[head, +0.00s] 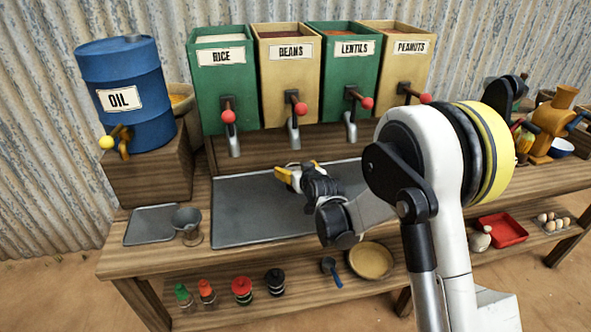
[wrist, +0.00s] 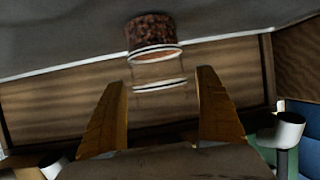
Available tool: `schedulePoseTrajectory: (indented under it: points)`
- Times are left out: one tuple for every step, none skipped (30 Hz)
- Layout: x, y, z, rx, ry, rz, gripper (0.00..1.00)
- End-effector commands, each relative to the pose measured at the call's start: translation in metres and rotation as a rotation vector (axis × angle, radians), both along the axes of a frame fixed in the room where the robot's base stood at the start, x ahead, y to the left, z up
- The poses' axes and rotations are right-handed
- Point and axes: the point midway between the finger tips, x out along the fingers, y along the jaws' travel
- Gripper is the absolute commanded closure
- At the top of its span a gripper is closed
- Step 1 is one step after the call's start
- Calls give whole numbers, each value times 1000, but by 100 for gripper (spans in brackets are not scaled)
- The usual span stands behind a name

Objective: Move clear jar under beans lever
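The clear jar (wrist: 157,68) shows in the wrist view, which appears upside down, with dark red-brown contents at its base on the grey tray. In the head view the jar is hidden by my gripper (head: 300,170), which is over the back of the tray in front of the beans dispenser (head: 287,85). My gripper (wrist: 162,80) is open in the wrist view, its yellow fingers on either side of the jar's line with gaps visible. The beans lever (head: 297,105) has a red knob; its spout is just behind my gripper. Exact alignment of jar and spout cannot be told.
The rice (head: 224,80), lentils (head: 345,75) and peanuts (head: 398,65) dispensers flank the beans. The blue oil barrel (head: 125,75) stands on the left. The tray's front left is clear.

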Motion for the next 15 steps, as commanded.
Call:
schedulePoseTrajectory:
  points:
    - [0,0,0,0,0,0,17]
    - [0,0,0,0,0,0,17]
    - [0,0,0,0,0,0,17]
    - [0,0,0,0,0,0,17]
    - [0,0,0,0,0,0,17]
    - [0,0,0,0,0,0,17]
    - [-1,0,1,0,0,0,17]
    - [-3,-1,1,0,0,0,17]
    - [-5,-2,2,0,0,0,17]
    - [-8,-3,4,0,0,0,17]
    - [-12,-4,5,0,0,0,17]
    - [-17,-6,8,-1,0,0,17]
    - [-22,-7,10,-1,0,0,17]
    - [-28,-9,12,-1,0,0,17]
    - [-35,-12,16,-1,0,0,17]
